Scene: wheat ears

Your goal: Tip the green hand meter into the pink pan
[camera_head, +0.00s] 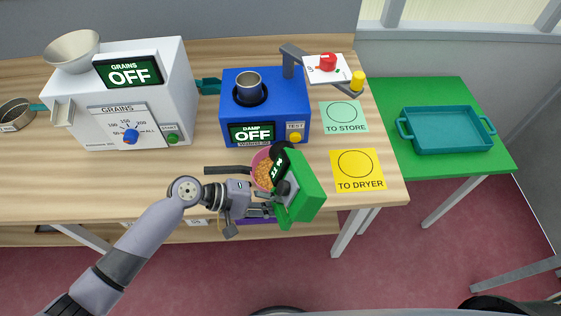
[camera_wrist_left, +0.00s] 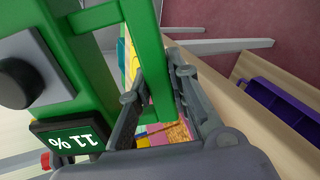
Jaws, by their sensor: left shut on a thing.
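The green hand meter (camera_head: 304,196) is held in my left gripper (camera_head: 268,205), tilted over the front right part of the pink pan. Its dark display reads 11 % in the wrist view (camera_wrist_left: 70,141), upside down there. In that view the gripper fingers (camera_wrist_left: 158,95) close on both sides of the meter's green handle. The pink pan (camera_head: 256,157) sits near the table's front edge, its dark handle pointing left. Brown grains lie in it, partly hidden by the meter; they also show below the fingers in the wrist view. My right gripper is not in view.
Behind the pan stands a blue damp tester (camera_head: 290,97) with a metal cup (camera_head: 248,83), its screen reading OFF. A white grain machine (camera_head: 183,85) is at left. TO STORE (camera_head: 344,128) and TO DRYER (camera_head: 342,181) cards lie at right. A teal tray (camera_head: 444,148) rests on a green side table.

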